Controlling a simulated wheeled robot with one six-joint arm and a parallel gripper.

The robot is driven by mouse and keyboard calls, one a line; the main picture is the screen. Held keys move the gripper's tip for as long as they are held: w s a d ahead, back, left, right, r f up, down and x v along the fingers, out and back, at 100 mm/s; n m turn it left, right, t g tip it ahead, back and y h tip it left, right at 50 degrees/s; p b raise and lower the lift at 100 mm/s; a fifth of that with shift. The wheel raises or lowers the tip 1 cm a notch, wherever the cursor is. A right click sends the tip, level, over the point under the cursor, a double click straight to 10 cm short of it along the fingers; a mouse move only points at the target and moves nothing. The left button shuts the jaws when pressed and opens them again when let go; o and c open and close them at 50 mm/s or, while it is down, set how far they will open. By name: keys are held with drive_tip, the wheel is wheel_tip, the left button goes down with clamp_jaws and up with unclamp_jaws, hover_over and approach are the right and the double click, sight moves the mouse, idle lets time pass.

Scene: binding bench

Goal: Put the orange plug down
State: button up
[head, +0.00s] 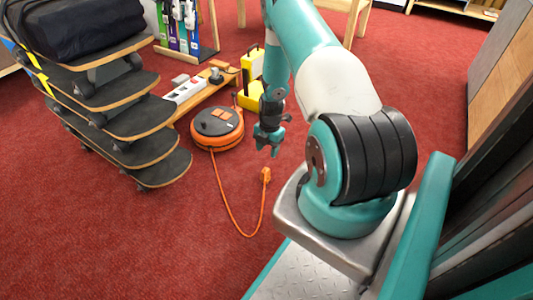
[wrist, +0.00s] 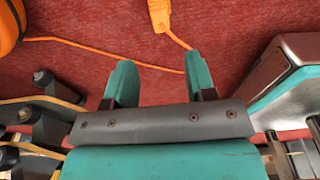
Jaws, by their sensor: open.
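The orange plug (head: 266,174) lies on the red carpet at the end of an orange cord (head: 248,232). The cord loops back to a round orange and black cable reel (head: 217,127). My gripper (head: 267,148) is open and empty above the carpet, apart from the plug. In the wrist view the plug (wrist: 159,14) shows at the top edge, partly cut off, beyond my open fingertips (wrist: 156,72). Its cord runs off to the right of it. Part of the reel (wrist: 8,28) shows at the upper left.
A stack of skateboards (head: 130,120) stands at the left. Behind the reel are a wooden board with a white power strip (head: 188,90) and a yellow object (head: 252,72). Open carpet (head: 130,240) lies in front and to the left of the cord.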

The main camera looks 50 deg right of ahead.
drive_tip(key=w+a+r+m, duration=0.1)
drive_tip(key=w+a+r, duration=0.25)
drive_tip(key=r, duration=0.35)
drive_tip(key=w+a+r+m, duration=0.1)
drive_tip(key=w+a+r, duration=0.25)
drive_tip(key=r, duration=0.35)
drive_tip(key=s+a+r+m+t+y, duration=0.1)
drive_tip(key=a+r+m, duration=0.3)
drive_tip(key=a+r, duration=1.2)
drive_tip(key=s+a+r+m+y, duration=0.1)
drive_tip(key=s+a+r+m, duration=0.2)
drive_tip(key=s+a+r, duration=0.3)
drive_tip(key=s+a+r+m+g, duration=0.1)
drive_tip(key=s+a+r+m, duration=0.1)
drive_tip(key=s+a+r, duration=0.4)
drive_tip(key=s+a, duration=0.4)
drive_tip(key=s, duration=0.5)
drive_tip(key=shift+s+a+r+m+y, duration=0.15)
drive_tip(key=shift+a+r+m+y, duration=0.15)
drive_tip(key=shift+m+y, duration=0.1)
drive_tip(key=shift+r+p, duration=0.1)
drive_tip(key=shift+p, duration=0.2)
wheel_tip(320, 180, up, 49)
drive_tip(key=p, duration=4.8)
drive_tip(key=shift+f+p, duration=0.2)
drive_tip(key=shift+p, duration=0.1)
